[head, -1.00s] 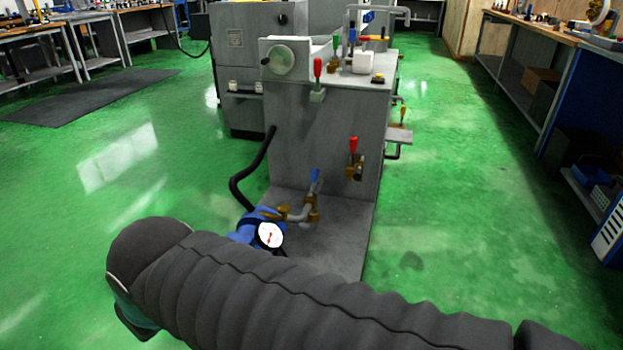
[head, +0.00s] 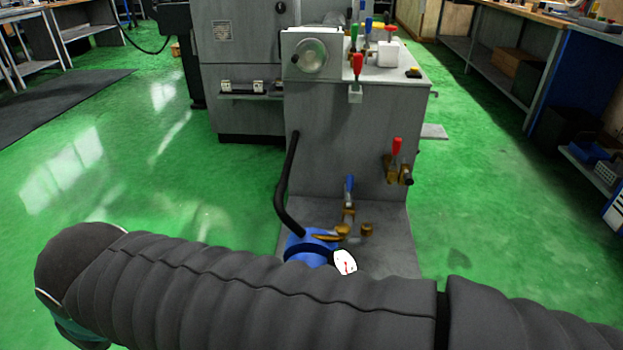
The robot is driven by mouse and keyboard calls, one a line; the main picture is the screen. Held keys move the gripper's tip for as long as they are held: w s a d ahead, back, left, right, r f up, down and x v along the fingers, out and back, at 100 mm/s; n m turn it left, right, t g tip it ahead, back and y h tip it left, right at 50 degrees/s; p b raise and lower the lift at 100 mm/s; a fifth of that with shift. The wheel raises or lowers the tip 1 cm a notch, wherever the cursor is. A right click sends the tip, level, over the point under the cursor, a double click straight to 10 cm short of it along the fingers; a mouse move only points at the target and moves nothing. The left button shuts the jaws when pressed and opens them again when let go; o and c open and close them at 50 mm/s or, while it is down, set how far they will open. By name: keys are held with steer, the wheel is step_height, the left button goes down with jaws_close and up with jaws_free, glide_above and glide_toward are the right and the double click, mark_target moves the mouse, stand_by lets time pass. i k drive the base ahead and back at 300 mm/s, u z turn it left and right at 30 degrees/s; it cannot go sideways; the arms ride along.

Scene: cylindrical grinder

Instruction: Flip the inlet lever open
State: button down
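Several levers show on the grinder (head: 345,120), and I cannot tell for sure which is the inlet lever. A blue lever (head: 349,186) stands upright on brass pipework low at the front, above the blue pump (head: 305,248) with its white gauge (head: 344,262). A red lever (head: 397,148) points up on a brass valve on the right of the front face. Another red lever (head: 357,67) stands at the top front edge. My gripper is out of view; my dark sleeved arm crosses the bottom of the picture and hides part of the pump base.
A black hose (head: 285,185) runs from the front face to the pump. More levers, one green (head: 353,38), stand on the grinder's top. Green floor is free on both sides. A workbench (head: 500,70) lines the right, and a dark mat (head: 50,105) lies at left.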

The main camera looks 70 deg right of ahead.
mark_target(349, 178)
steer(key=i, duration=2.5)
steer(key=z, duration=3.1)
steer(key=i, duration=1.25)
steer(key=z, duration=0.15)
